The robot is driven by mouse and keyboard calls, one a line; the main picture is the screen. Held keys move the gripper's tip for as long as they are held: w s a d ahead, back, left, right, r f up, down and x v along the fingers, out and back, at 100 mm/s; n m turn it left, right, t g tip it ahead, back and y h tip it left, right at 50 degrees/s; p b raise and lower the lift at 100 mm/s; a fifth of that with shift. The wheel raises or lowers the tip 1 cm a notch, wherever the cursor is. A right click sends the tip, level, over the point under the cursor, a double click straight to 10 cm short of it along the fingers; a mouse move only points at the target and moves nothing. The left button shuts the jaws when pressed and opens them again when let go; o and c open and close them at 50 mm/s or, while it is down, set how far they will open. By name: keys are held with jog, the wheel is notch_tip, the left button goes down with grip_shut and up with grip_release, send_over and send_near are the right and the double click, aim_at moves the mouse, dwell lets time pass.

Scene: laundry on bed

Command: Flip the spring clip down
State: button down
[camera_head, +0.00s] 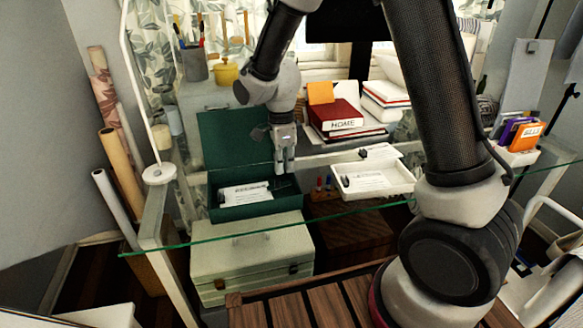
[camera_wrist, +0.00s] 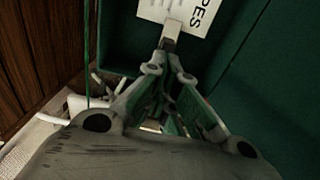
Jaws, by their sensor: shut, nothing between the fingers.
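No spring clip can be picked out for certain. An open green box (camera_head: 262,212) holds a white printed card (camera_head: 246,193), with a small dark piece at the card's left edge. My gripper (camera_head: 285,172) points down over the right part of this box, in front of its raised green lid (camera_head: 232,142). In the wrist view my gripper (camera_wrist: 170,38) is shut and empty. Its fingertips overlap the lower edge of a white card (camera_wrist: 190,14) lettered "PES"; I cannot tell whether they touch it. The fingers hide what lies directly under them.
A glass shelf edge (camera_head: 340,211) runs across the front. A white tray (camera_head: 375,193) with a paper stands to the right of the green box. A pale case (camera_head: 255,262) sits below. Books (camera_head: 337,117) stand behind; a jar (camera_head: 226,73) is at the back left.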

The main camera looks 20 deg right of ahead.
jog(key=shift+w+d, duration=0.1)
jog(key=shift+d, duration=0.15)
jog(key=shift+a+r, duration=0.1)
jog(key=shift+r, duration=0.1)
jog(key=shift+r, duration=0.65)
jog(key=shift+r, duration=0.1)
